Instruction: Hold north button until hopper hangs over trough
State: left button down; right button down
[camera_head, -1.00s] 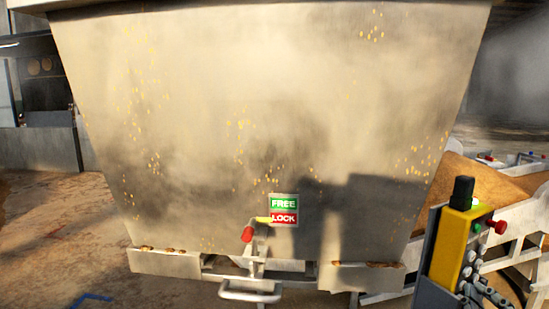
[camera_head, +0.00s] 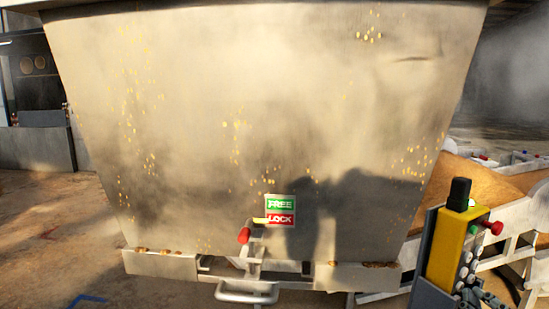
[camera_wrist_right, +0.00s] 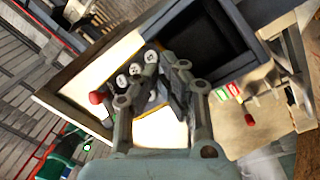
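The hopper (camera_head: 250,130) is a large pale metal bin with grains stuck to its face, filling most of the head view. A FREE/LOCK plate (camera_head: 280,209) and a red-handled lever (camera_head: 244,235) are low on it. The yellow control box (camera_head: 447,250) stands at the right, with a black top knob, a red button and a green light. Its round white buttons (camera_wrist_right: 136,68) show in the right wrist view. My right gripper (camera_wrist_right: 165,82) is at this button face, its fingertips close together; contact with a button is unclear. My left gripper is out of view.
An orange-brown sloped surface (camera_head: 485,182) and pale metal frames lie behind the control box. A grey cabinet (camera_head: 38,148) stands at the far left. The floor (camera_head: 60,225) left of the hopper is clear, with blue marking.

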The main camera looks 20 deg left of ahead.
jog(key=shift+s+d, duration=0.25)
jog(key=shift+d, duration=0.15)
jog(key=s+d, duration=0.1)
jog(key=d, duration=0.1)
jog(key=s+d+p, duration=0.1)
jog(key=s+d, duration=0.1)
jog(key=shift+s, duration=0.1)
dwell(0.4)
